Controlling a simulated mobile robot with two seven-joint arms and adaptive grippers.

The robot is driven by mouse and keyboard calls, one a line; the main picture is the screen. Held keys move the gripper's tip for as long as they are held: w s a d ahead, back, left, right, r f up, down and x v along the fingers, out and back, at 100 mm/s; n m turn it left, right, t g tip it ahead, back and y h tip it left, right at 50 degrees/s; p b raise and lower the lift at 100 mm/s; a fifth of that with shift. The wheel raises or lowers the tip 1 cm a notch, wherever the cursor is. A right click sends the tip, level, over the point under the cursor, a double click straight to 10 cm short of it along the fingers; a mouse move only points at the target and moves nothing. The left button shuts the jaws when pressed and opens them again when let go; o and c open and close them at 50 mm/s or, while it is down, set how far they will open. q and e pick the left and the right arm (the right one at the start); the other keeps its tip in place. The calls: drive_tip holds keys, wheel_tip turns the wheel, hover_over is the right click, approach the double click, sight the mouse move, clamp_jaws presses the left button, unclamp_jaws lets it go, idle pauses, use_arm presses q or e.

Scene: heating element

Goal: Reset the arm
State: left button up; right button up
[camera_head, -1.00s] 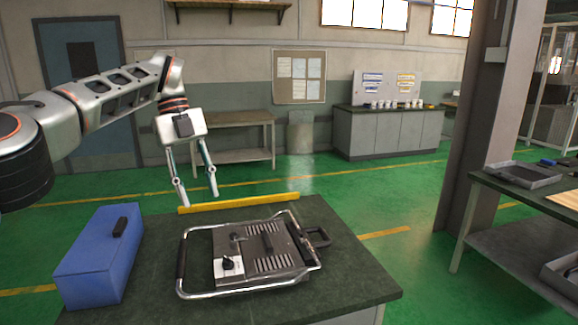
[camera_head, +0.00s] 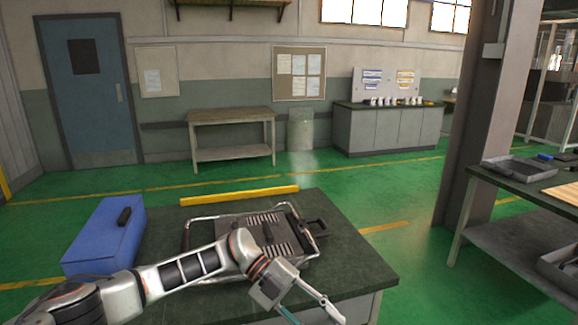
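My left arm comes in low from the left and crosses in front of the heating element (camera_head: 262,228), a grey device with vents and a metal tube frame on the dark table. The arm hides its near left part. My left gripper (camera_head: 318,318) is at the bottom of the picture, by the table's near edge, pointing down and right. Its two fingers are spread apart with nothing seen between them, though one fingertip is cut off by the frame edge. My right gripper is not in view.
A blue box (camera_head: 92,240) with a black handle sits at the table's left. A yellow bar (camera_head: 240,195) runs along the back edge. The table top (camera_head: 355,262) is bare at right. A pillar (camera_head: 490,130) and another table (camera_head: 510,230) stand further right.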

use_arm(q)
drive_tip(key=s+d+n+t+h, duration=0.2)
drive_tip(key=s+d+n+h, duration=0.1)
drive_tip(key=s+d+h, duration=0.45)
drive_tip(key=w+a+f+n+t+y+b, duration=0.3)
drive_tip(key=a+f+n+t+y, duration=0.6)
drive_tip(key=a+f+n+t, duration=0.9)
drive_tip(key=s+a+f+n+g+y, duration=0.1)
drive_tip(key=s+a+f+n+y, duration=0.2)
drive_tip(key=s+a+f+n, duration=0.2)
drive_tip(key=s+a+f+n+g+y, duration=0.2)
drive_tip(key=s+a+f+n+y, duration=0.2)
drive_tip(key=s+a, duration=0.5)
drive_tip(key=a+f+n, duration=0.1)
drive_tip(key=a+f, duration=0.1)
drive_tip(key=a, duration=0.1)
drive_tip(key=shift+s+f+p, duration=0.15)
drive_tip(key=shift+f+p, duration=0.05)
drive_tip(key=shift+p, duration=0.2)
